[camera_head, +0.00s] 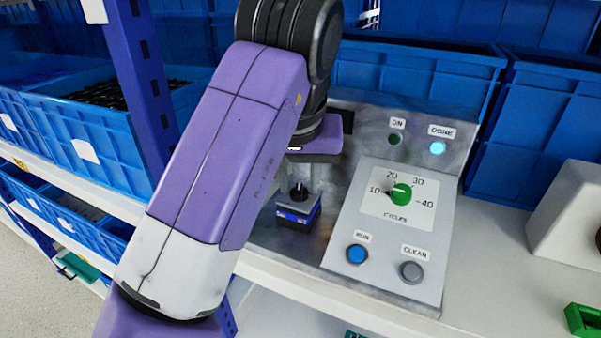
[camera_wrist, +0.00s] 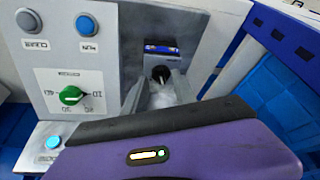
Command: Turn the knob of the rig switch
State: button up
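A gap seems to show between the fingers and the knob; contact is unclear. In the head view my arm hides much of the gripper.
The DONE lamp (camera_head: 437,148) glows cyan; the ON lamp (camera_head: 394,139) is dark. Blue bins (camera_head: 417,85) stand behind.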

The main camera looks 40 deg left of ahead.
jog(key=shift+w+a+r, duration=0.1)
jog(key=shift+w+a, duration=0.5)
jog(key=shift+w, duration=0.15)
jog(key=shift+w+f+p, duration=0.15)
jog(key=shift+f+p, duration=0.15)
jog(key=shift+f, duration=0.3)
grip_shut()
